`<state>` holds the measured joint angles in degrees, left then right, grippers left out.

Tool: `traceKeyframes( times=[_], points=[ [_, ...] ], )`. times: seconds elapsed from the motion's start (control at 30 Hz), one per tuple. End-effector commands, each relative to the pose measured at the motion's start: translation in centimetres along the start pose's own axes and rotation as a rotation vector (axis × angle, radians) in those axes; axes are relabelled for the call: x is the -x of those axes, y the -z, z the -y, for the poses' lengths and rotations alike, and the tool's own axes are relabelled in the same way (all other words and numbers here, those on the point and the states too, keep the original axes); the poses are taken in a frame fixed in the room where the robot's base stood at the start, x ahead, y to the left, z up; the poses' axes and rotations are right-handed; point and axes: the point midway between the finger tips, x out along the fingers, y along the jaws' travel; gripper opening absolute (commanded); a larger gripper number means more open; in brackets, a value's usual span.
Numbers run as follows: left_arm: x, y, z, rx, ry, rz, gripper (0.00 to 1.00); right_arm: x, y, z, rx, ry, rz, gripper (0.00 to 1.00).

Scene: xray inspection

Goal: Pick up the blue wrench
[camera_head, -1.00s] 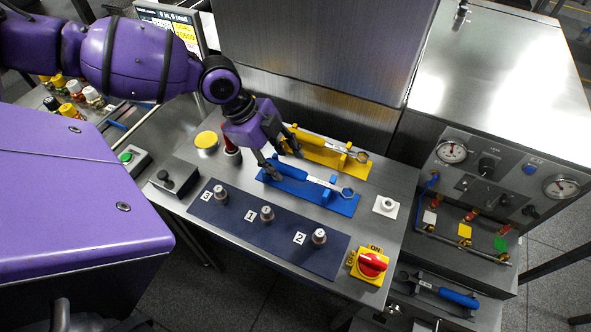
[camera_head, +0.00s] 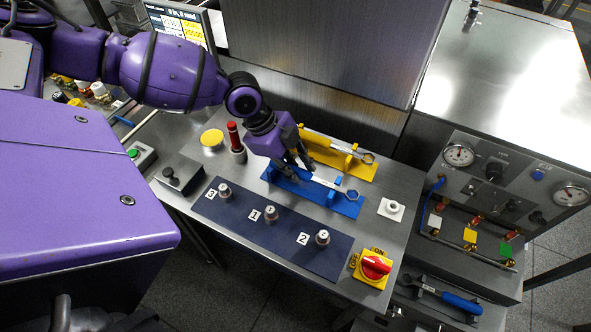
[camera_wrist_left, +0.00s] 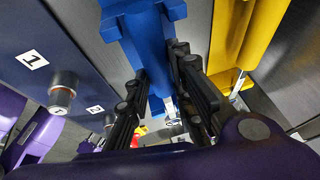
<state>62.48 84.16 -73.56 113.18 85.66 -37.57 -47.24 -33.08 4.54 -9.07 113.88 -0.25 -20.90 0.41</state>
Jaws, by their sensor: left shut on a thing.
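The blue wrench (camera_head: 322,184) lies in a blue holder (camera_head: 346,208) on the steel table. Its metal shaft and ring end point right, and my gripper hides most of its handle. My left gripper (camera_head: 297,174) comes down from the upper left and is shut on the wrench's handle. In the left wrist view the fingers (camera_wrist_left: 160,95) stand on either side of a blue part, with the blue holder (camera_wrist_left: 145,40) just beyond. I cannot tell whether the wrench is lifted; it looks still at the holder. My right gripper is not in view.
A yellow holder (camera_head: 355,169) with another wrench lies just behind. A red-topped post (camera_head: 234,140) stands left of my gripper. In front is a dark mat (camera_head: 270,243) with numbered knobs. A red switch (camera_head: 375,266) and white button (camera_head: 391,209) sit right. Another blue-handled wrench (camera_head: 460,302) lies lower right.

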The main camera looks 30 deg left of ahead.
Motion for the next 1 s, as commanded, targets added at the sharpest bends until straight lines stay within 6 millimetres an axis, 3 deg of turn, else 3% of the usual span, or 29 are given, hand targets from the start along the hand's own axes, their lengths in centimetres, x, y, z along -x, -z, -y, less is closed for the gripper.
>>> traceKeyframes(
  times=[0.37, 0.63, 0.93, 1.0],
  points=[
    [0.3, 0.1, 0.2, -0.001, 0.003, -0.001, 0.00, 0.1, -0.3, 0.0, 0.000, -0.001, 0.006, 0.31],
    [3.0, 1.2, 0.7, -0.004, 0.004, 0.000, 0.00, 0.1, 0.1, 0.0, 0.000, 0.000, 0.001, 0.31],
    [9.5, 4.4, -3.6, -0.006, 0.004, 0.002, 0.00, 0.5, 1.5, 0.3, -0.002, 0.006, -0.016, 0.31],
    [10.2, 4.9, -5.6, -0.004, -0.001, 0.002, 0.00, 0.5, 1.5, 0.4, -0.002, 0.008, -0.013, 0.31]
  ],
)
